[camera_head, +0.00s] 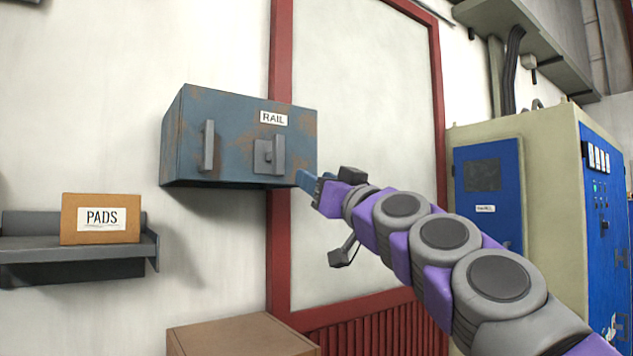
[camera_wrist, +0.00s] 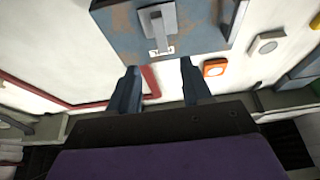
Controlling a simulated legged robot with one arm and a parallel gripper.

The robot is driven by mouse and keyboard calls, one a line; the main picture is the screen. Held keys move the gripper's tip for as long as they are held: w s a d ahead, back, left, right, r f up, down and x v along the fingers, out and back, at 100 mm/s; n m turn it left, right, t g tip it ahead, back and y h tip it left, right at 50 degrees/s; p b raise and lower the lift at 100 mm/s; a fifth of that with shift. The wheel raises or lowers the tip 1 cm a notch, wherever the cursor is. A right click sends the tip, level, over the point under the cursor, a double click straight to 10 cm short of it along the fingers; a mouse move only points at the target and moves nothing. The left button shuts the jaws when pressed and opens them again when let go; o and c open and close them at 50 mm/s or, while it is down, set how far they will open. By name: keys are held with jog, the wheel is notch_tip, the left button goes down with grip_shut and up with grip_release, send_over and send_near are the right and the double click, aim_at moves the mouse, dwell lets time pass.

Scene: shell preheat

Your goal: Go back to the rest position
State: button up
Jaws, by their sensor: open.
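My arm reaches in from the lower right of the head view. My gripper (camera_head: 307,184) is near the lower right corner of the blue-grey, rust-stained wall cabinet (camera_head: 228,108) marked RAIL. In the wrist view, the two dark blue fingers of my gripper (camera_wrist: 160,84) stand wide apart with nothing between them. The cabinet (camera_wrist: 205,25) shows beyond the fingertips, with its grey latch handle (camera_wrist: 158,20) and label. The head view also shows this latch handle (camera_head: 270,155) and a vertical bar handle (camera_head: 208,146) on the cabinet's front. I cannot tell the exact gap to the cabinet.
A cardboard box (camera_head: 100,207) marked PADS sits on a grey wall shelf (camera_head: 40,245) at left. A brown box (camera_head: 240,338) stands low at the bottom. A cream and blue electrical cabinet (camera_head: 545,150) stands at right. An orange box (camera_wrist: 214,68) shows in the wrist view.

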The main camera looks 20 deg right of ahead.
dwell(0.4)
jog(key=s+a+f+n+g+y, duration=0.3)
jog(key=a+f+g, duration=0.5)
jog(key=a+f, duration=0.75)
jog(key=s+a+f+g+h, duration=0.15)
jog(key=s+f, duration=0.25)
jog(key=f, duration=0.5)
jog(key=s+f+g+h, duration=0.2)
jog(key=s+f+g, duration=0.15)
jog(key=f, duration=0.45)
jog(key=s+d+f+m+g+h, duration=0.2)
jog(key=s+d+f+g, duration=0.1)
jog(key=s+f, duration=0.5)
jog(key=s+d+f+m+g+h, duration=0.15)
jog(key=s+f, duration=0.35)
jog(key=f, duration=0.6)
jog(key=s+d+f+m+g+h, duration=0.1)
jog(key=s+d+f+g, duration=0.1)
jog(key=s+d+f, duration=0.2)
jog(key=s+d+f+m+g+h, duration=0.2)
jog(key=s+d+f+g, duration=0.1)
jog(key=s, duration=0.8)
notch_tip(320, 180, down, 2)
jog(key=shift+d+f+g, duration=0.1)
jog(key=shift+d+g, duration=0.25)
jog(key=shift+d, duration=0.15)
jog(key=shift+c, duration=0.4)
